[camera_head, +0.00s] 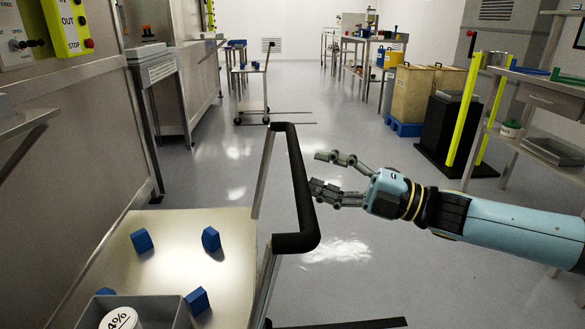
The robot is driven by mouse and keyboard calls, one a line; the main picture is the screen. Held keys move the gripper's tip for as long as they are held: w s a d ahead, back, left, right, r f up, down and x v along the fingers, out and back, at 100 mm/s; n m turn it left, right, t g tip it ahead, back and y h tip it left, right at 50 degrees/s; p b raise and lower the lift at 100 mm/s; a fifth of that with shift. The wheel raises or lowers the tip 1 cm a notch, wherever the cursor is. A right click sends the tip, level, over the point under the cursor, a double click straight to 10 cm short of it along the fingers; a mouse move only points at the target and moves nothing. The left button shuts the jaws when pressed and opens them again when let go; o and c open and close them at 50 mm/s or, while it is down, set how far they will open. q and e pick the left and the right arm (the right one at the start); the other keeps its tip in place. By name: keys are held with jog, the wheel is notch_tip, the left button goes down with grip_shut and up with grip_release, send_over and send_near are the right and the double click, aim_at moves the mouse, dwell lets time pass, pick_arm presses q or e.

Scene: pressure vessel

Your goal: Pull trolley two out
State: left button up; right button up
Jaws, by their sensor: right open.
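A trolley (180,247) stands in the near left. Its pale top carries several blue blocks (211,239) and a grey bin (150,308) holding a round white item marked 4%. Its black push handle (297,182) is raised on grey posts. I cannot read a number on the trolley. My right gripper (316,173) is open, coming from the right, with its fingers pointing left at the handle. The lower fingertip appears beside or touching the bar; I cannot tell which. The handle is not between the fingers. My left gripper is not in view.
Another trolley (252,92) stands farther back along the left wall. A control panel (66,25) with buttons is at upper left. Shelving (545,95), yellow posts (463,115) and wooden crates (412,93) line the right side. The middle floor is clear.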

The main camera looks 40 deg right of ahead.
aim_at(298, 165)
jog(key=x, duration=0.5)
grip_shut()
dwell(0.4)
